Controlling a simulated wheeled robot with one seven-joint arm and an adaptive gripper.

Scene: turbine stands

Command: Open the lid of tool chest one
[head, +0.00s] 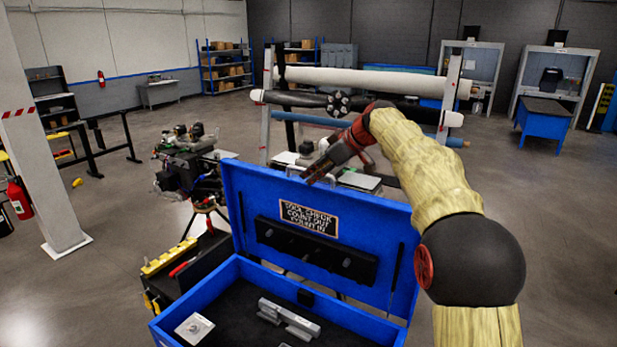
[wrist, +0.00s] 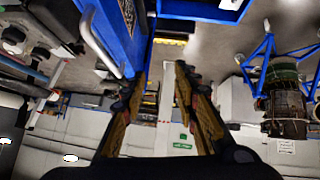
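A blue tool chest (head: 213,290) stands open at the lower middle of the head view. Its lid (head: 352,212) is raised, with its inner face, label plate and dark rack towards me. My gripper (head: 318,172) is at the lid's upper edge in the head view. In the wrist view its two fingers (wrist: 160,78) are spread apart with nothing between them. The blue lid (wrist: 121,45) shows there at the upper left, beside the left finger. I cannot tell if the gripper touches the lid. No number shows on the chest.
Metal tools (head: 288,318) lie on the chest's dark floor. A cluttered black bench (head: 185,268) stands left of the chest, and a white pillar (head: 40,140) further left. Behind the lid is a rack with long rolls (head: 365,80). The floor at the right is clear.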

